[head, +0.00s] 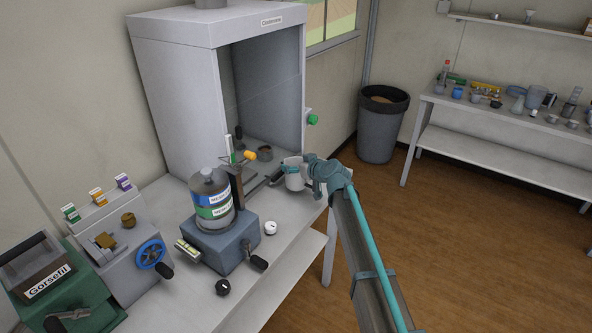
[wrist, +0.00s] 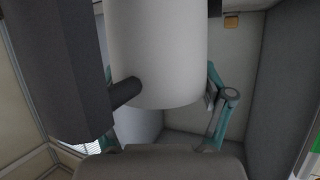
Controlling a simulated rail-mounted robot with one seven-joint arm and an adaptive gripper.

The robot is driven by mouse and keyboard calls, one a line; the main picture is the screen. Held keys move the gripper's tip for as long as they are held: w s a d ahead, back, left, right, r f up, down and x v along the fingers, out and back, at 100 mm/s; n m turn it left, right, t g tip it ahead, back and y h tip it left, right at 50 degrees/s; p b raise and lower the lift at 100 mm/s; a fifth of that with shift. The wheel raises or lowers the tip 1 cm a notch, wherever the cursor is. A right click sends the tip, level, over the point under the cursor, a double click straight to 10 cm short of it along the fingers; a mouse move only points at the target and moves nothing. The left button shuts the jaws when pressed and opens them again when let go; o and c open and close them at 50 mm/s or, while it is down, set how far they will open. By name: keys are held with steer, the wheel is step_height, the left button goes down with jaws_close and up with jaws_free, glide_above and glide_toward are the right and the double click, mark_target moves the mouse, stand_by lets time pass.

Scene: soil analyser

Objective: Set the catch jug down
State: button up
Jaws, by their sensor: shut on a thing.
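The catch jug (head: 295,176) is a pale grey-white cylinder near the bench's right edge, in front of the cabinet opening. My gripper (head: 303,168) is shut on it, reaching in from the right. In the wrist view the jug (wrist: 160,50) fills the upper middle, and its thick dark handle stands out to the left. Teal fingers of my gripper (wrist: 162,85) show on both sides of the jug. The jug looks upright. I cannot tell whether its base touches the bench.
A blue-grey apparatus (head: 222,245) with a labelled bottle (head: 211,190) stands left of the jug. The tall grey cabinet (head: 175,80) is behind. A geared device (head: 125,250) and a green box (head: 50,290) are farther left. A bin (head: 381,130) and a side table (head: 500,150) stand at the right.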

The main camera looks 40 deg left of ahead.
step_height(320, 180, down, 2)
steer(key=shift+f+p, duration=0.2)
steer(key=shift+p, duration=0.3)
steer(key=shift+f, duration=0.1)
steer(key=shift+f+b, duration=0.15)
steer(key=shift+b, duration=0.2)
steer(key=o, duration=1.7)
